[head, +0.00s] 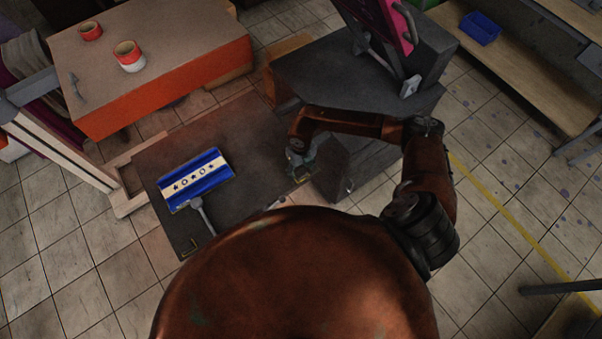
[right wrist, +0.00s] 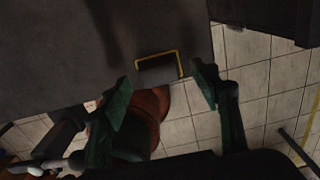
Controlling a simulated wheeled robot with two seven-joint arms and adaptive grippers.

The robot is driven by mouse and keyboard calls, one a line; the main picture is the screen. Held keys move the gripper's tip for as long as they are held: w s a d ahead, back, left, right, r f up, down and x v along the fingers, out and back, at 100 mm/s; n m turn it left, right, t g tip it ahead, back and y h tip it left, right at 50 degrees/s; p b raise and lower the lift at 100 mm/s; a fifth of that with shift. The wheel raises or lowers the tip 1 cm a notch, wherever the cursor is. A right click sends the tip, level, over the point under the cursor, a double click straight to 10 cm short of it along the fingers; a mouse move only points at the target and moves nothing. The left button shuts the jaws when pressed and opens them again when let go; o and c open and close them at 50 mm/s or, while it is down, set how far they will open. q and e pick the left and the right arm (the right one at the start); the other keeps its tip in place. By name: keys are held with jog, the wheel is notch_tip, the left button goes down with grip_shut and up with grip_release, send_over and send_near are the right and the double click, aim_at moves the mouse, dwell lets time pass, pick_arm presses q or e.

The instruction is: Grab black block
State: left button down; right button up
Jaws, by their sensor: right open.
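In the right wrist view, a small dark block (right wrist: 160,74) sits at the edge of the dark tabletop (right wrist: 60,60), bordered on its upper and right sides by a yellow outline (right wrist: 160,53). My right gripper (right wrist: 163,88) is open, with its two green fingers apart on either side of the block's position and nothing held between them. In the head view my right gripper (head: 298,166) hangs over the right side of the low dark table (head: 255,145). The block is mostly hidden there; only a bit of yellow marking shows near the fingertips. My left gripper is not in view.
A blue and cream printed panel with stars (head: 195,180) lies on the table's left, with a pale rod (head: 203,217) beside it. An orange-sided bench (head: 170,85) with red and white cups stands behind. A dark machine (head: 345,75) stands at the back right.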

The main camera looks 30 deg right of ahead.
jog(key=shift+f, duration=1.05)
jog(key=c, duration=1.2)
